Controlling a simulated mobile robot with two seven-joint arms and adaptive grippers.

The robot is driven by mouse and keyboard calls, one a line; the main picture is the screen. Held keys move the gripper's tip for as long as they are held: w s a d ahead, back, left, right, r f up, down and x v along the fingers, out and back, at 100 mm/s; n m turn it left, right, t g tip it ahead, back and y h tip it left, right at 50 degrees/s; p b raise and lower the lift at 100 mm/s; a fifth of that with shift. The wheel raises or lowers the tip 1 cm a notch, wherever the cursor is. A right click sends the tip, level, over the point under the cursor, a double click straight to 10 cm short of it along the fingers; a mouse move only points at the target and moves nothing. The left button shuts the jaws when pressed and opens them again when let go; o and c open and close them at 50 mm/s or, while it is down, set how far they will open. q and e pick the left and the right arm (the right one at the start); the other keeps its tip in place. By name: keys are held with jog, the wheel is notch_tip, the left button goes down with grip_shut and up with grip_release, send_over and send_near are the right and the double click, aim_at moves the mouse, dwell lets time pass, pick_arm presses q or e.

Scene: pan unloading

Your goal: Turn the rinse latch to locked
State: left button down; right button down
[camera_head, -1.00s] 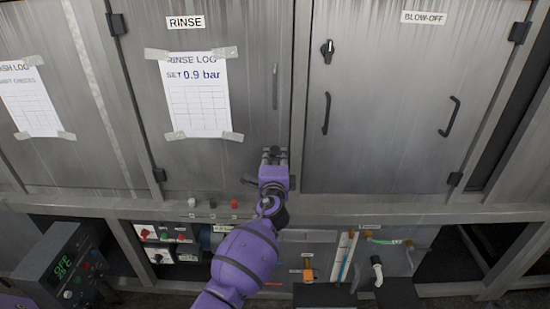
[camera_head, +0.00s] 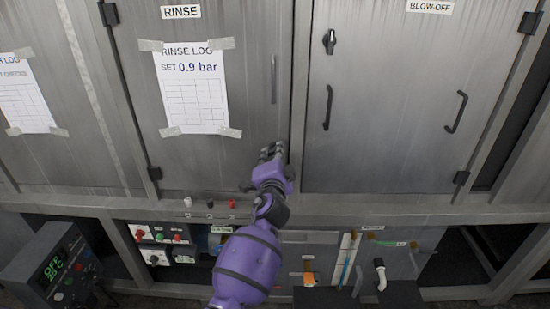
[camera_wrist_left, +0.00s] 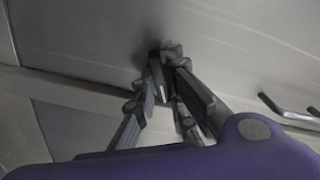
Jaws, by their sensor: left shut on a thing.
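The rinse door (camera_head: 240,120) is a grey metal panel under a RINSE label, closed in its frame. My left gripper (camera_head: 271,153) is at the door's lower right, near the frame post. In the left wrist view my fingers (camera_wrist_left: 166,72) are closed together on a small dark piece, the rinse latch (camera_wrist_left: 153,52), against the metal. The fingers hide most of the latch, and the head view does not show it, so I cannot tell its angle. My right gripper is not in view.
The rinse door's slim handle (camera_head: 274,79) is above my gripper; a bar handle (camera_wrist_left: 290,112) shows in the wrist view. The blow-off door (camera_head: 395,110) at right has a black latch (camera_head: 330,42). Small knobs (camera_head: 210,204) line the ledge below.

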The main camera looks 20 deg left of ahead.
pick_arm(q)
jog(key=n+b, duration=0.1)
jog(key=n, duration=0.3)
jog(key=shift+f+n+b, duration=0.15)
jog(key=shift+n+b, duration=0.15)
jog(key=shift+b, duration=0.05)
jog(key=shift+n, duration=0.9)
jog(key=n, duration=0.4)
jog(key=shift+b, duration=0.3)
jog(key=shift+r+n, duration=0.2)
jog(key=shift+n, duration=0.8)
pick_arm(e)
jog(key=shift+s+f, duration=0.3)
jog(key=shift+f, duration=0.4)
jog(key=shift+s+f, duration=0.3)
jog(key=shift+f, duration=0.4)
pick_arm(q)
jog(key=c, duration=1.8)
grip_release()
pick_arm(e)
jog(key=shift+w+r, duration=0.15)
